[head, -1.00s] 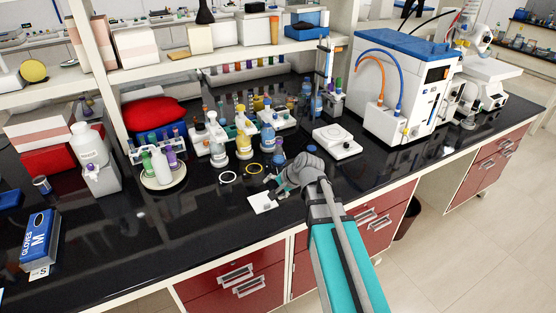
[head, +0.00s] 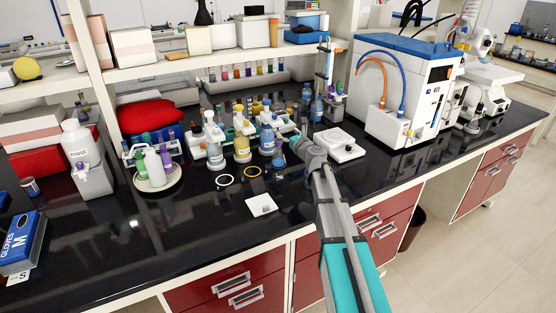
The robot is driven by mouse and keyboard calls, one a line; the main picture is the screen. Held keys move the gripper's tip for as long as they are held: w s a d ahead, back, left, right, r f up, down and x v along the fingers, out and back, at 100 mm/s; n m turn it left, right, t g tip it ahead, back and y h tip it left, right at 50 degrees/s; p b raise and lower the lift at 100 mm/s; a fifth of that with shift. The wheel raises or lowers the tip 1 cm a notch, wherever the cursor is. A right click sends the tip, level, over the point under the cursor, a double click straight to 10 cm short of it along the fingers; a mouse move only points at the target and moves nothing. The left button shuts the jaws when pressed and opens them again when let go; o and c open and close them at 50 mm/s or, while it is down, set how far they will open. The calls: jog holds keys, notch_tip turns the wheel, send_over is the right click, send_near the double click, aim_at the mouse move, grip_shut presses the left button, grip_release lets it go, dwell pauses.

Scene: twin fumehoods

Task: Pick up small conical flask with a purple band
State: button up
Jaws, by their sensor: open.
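I cannot clearly make out a small conical flask with a purple band; small glassware stands crowded behind the front bottles. Three labelled bottles stand upright in a row: one with pale contents (head: 214,154), one yellow (head: 242,150) and one blue (head: 266,142). My gripper (head: 287,152) is just right of the blue bottle, above the black bench, and is partly hidden by my own wrist. It is open, and I see nothing held in it. Whether it touches anything near the blue bottle cannot be told.
A white balance-like device (head: 339,144) sits right of my gripper. A round tray (head: 158,185) with bottles is at left. The black bench front is mostly clear.

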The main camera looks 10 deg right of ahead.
jog(key=shift+f, duration=0.15)
jog(key=b, duration=0.8)
send_near(280, 144)
jog(key=x, duration=0.4)
jog(key=shift+w+f, duration=0.1)
jog(key=shift+f, duration=0.1)
jog(key=shift+x, duration=3.75)
jog(key=shift+d, duration=0.1)
grip_shut()
